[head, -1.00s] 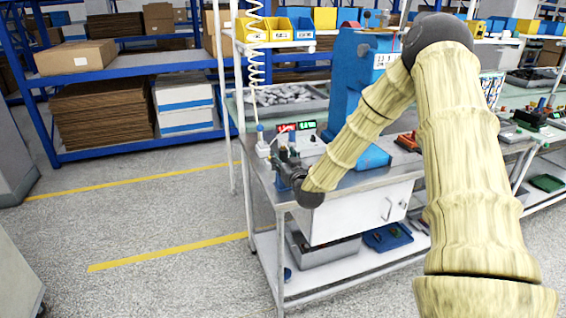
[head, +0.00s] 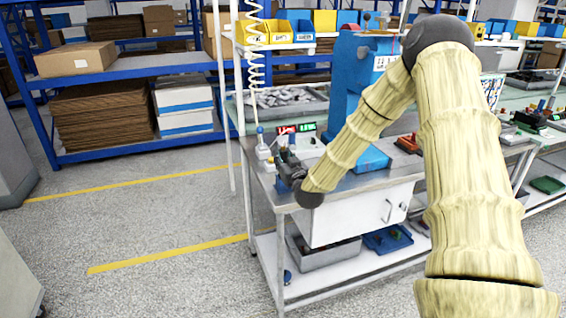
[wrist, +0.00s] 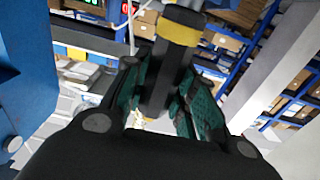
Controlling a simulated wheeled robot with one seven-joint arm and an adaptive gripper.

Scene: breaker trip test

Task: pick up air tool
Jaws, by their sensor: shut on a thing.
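The air tool (wrist: 162,85) shows in the wrist view as a dark upright body with a yellow band near its top. It stands between the green-padded fingers of my gripper (wrist: 160,98), which is shut on it. In the head view my gripper (head: 285,163) is small and dark, over the near left corner of the workbench. The tool's lower end is hidden by my gripper's body in the wrist view, and I cannot make the tool out clearly in the head view.
A white coiled hose (head: 255,45) hangs above the bench's left end. A blue machine (head: 358,80) stands on the workbench (head: 352,181), with red and green displays (head: 296,128) beside it. Blue shelving (head: 135,62) is behind. The floor at left is clear.

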